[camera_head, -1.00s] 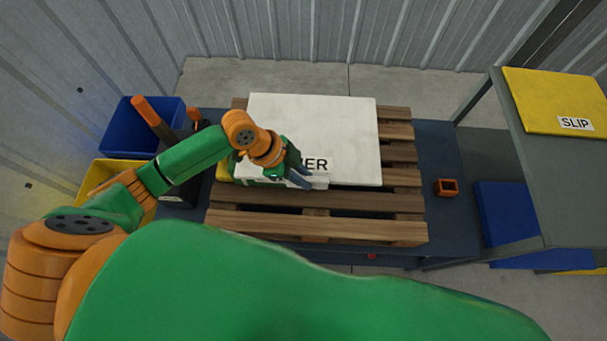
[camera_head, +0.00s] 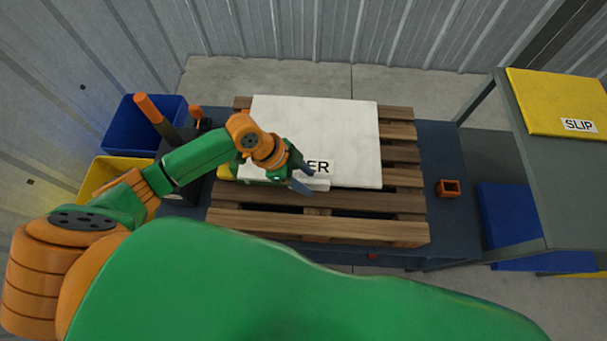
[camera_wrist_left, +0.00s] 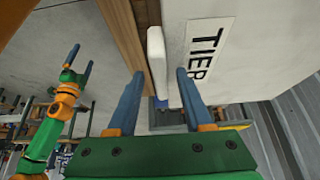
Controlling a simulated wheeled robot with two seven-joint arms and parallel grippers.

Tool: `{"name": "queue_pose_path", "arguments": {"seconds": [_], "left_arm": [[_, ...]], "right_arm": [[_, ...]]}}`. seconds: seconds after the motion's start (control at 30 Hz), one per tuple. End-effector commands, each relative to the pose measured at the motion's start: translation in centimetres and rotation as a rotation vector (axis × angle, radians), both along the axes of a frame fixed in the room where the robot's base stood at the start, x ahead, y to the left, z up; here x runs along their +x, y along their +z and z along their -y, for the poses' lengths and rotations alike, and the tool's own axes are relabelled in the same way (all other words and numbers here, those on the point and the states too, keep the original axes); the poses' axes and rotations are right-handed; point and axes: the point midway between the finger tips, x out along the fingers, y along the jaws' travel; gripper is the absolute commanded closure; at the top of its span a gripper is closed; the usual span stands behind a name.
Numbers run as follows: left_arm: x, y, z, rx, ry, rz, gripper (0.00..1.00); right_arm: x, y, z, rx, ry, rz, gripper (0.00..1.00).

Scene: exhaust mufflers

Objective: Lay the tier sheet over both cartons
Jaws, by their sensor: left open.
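The white tier sheet (camera_head: 325,125) lies flat over the middle of the pallet, with a TIER label at its front edge. Its label (camera_wrist_left: 207,50) and a white tab (camera_wrist_left: 157,60) show in the left wrist view. My left gripper (camera_head: 302,183) is open at the front edge of the sheet. In the left wrist view its fingers (camera_wrist_left: 158,88) stand on either side of the tab, apart from it. My right gripper (camera_wrist_left: 80,62) shows open and empty in the left wrist view. The cartons are hidden in the head view; a bit of yellow shows beside my left wrist.
The wooden pallet (camera_head: 320,226) rests on a dark blue table (camera_head: 445,150). Blue (camera_head: 125,118) and yellow (camera_head: 100,175) bins stand at left. A grey shelf (camera_head: 565,190) at right holds a yellow SLIP sheet (camera_head: 555,100). A small orange block (camera_head: 448,188) lies right of the pallet.

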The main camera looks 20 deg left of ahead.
Motion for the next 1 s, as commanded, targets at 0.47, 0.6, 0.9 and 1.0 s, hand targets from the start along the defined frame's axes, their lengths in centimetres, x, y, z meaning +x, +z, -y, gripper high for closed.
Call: {"name": "queue_pose_path", "arguments": {"seconds": [0.47, 0.6, 0.9, 1.0], "left_arm": [[-0.9, 8.9, -4.6, 0.004, 0.0, 0.004, 0.49], [-1.1, 10.8, -5.6, 0.001, 0.001, 0.002, 0.49], [-1.2, 11.3, -5.8, -0.001, 0.0, -0.001, 0.49], [-1.2, 11.3, -5.8, -0.001, 0.0, -0.001, 0.49]], "right_arm": [[0.0, 0.4, 0.0, 0.0, -0.001, 0.0, 0.0], [0.0, 0.4, 0.0, 0.0, -0.002, 0.0, 0.0], [0.0, 0.4, -0.1, 0.002, -0.002, 0.001, 0.0], [0.0, 0.4, -0.1, 0.002, -0.002, 0.001, 0.0]]}}
